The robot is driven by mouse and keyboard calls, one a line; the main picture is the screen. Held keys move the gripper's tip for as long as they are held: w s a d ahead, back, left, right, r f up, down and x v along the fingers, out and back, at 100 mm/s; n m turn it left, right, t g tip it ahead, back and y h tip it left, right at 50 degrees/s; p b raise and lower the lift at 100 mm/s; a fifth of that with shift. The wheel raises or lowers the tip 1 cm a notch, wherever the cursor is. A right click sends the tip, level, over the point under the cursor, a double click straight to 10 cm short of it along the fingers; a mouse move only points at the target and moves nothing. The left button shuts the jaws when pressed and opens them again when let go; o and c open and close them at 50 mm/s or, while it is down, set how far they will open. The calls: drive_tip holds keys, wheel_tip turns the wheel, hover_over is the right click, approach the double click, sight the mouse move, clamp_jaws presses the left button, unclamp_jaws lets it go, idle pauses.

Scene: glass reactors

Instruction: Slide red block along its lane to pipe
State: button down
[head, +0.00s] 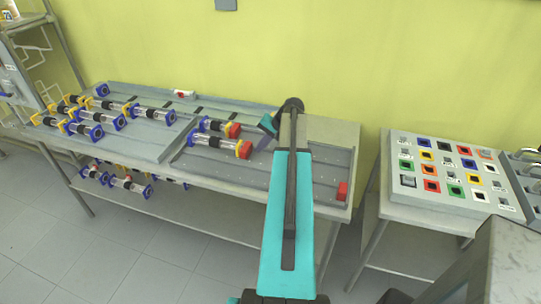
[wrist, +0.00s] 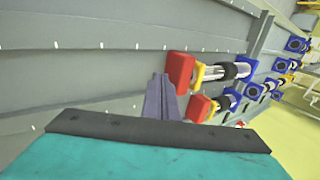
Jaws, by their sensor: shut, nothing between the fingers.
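My gripper (head: 258,146) is shut and empty, low over the laned table just right of two pipes. Its grey-purple fingers (wrist: 162,96) show in the wrist view beside two red blocks. The nearer pipe (head: 215,141) has a red block (head: 244,150) at its yellow right end; the block shows in the wrist view (wrist: 180,72). The farther pipe (head: 213,125) also has a red block (head: 234,130) at its right end, which shows in the wrist view (wrist: 199,108). Another red block (head: 342,190) stands alone at the table's right end. Whether the fingers touch a block is unclear.
Several pipes with blue and yellow ends (head: 85,129) lie on the table's left part. Low rails (head: 215,170) separate the lanes. A panel of coloured squares (head: 450,172) stands on a separate table at right.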

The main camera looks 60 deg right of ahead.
wheel_tip(320, 180, up, 8)
drive_tip(key=p, duration=0.4)
idle(0.6)
drive_tip(key=shift+s, duration=0.1)
idle(0.4)
